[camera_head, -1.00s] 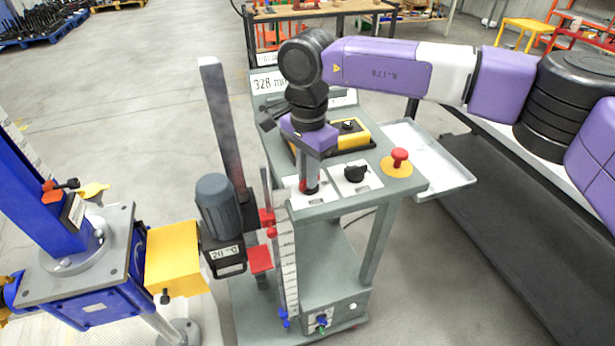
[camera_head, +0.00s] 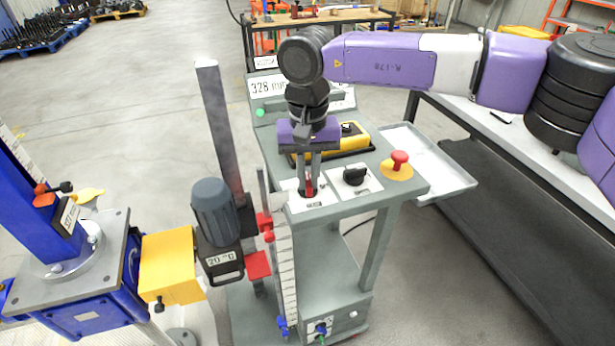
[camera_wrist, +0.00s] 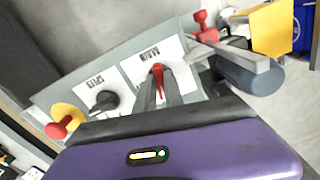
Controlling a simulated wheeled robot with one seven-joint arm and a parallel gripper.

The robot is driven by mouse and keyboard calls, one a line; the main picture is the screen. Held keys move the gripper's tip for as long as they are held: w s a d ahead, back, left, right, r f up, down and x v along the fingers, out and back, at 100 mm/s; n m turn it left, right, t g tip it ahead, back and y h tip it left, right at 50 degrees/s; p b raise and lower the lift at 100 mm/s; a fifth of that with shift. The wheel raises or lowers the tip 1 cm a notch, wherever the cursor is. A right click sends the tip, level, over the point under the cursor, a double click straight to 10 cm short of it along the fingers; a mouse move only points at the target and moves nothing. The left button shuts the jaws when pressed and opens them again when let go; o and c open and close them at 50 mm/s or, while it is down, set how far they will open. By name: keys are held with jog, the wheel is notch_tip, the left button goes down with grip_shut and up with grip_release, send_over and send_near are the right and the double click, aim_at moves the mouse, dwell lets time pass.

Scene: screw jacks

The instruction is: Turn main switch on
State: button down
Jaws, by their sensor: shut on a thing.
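The main switch has a red handle (camera_head: 309,188) on a white plate at the console's front left edge. In the wrist view the red handle (camera_wrist: 158,73) shows beside the word MAIN. My gripper (camera_head: 308,186) points down onto it, with a finger on either side. In the wrist view my gripper (camera_wrist: 161,82) is shut on the red handle, which is partly hidden between the fingers. A small green light (camera_head: 260,112) shows on the console's upper left panel.
A black speed knob (camera_head: 354,176) and a red mushroom button (camera_head: 399,160) sit to the right of the switch. A yellow device (camera_head: 352,138) lies behind. A grey motor (camera_head: 215,208) and upright post stand left. A metal tray (camera_head: 440,172) juts out right.

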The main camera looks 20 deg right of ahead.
aim_at(309, 181)
jog(key=shift+w+d+n, duration=0.1)
jog(key=shift+n, duration=1)
jog(key=shift+r, duration=0.1)
jog(key=c, duration=1.4)
grip_release()
jog(key=shift+c, duration=0.2)
notch_tip(309, 181, up, 8)
jog(key=shift+f+b, duration=0.15)
jog(key=shift+b, duration=0.3)
